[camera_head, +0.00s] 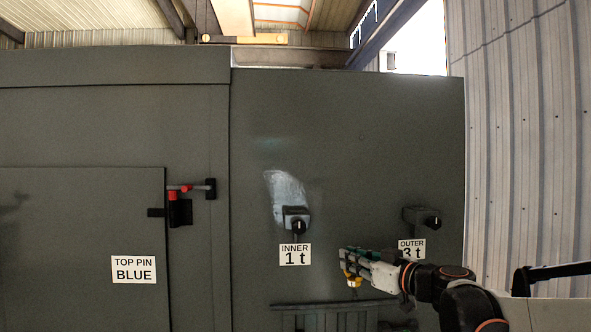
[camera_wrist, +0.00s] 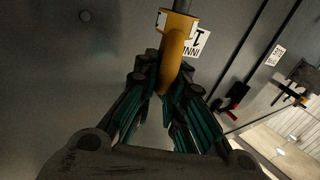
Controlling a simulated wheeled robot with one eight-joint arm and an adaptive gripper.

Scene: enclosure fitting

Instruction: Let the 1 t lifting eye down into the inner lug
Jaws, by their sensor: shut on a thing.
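My gripper (camera_head: 352,262) is shut on the yellow lifting eye (camera_head: 353,281), which hangs below the fingertips in the head view. In the wrist view the yellow eye (camera_wrist: 176,52) stands between the teal fingers (camera_wrist: 168,88), with a dark part at its far end. The inner lug (camera_head: 296,216) is a dark bracket on the grey enclosure wall, above the "INNER 1 t" label (camera_head: 295,254). The gripper is to the right of and lower than this lug in the picture, and the eye is apart from it.
The outer lug (camera_head: 421,216) sits on the right, above the "OUTER 3 t" label (camera_head: 411,248), which my gripper partly covers. A red-handled latch (camera_head: 180,205) and a "TOP PIN BLUE" label (camera_head: 134,269) are on the left. A louvred vent (camera_head: 325,318) is below.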

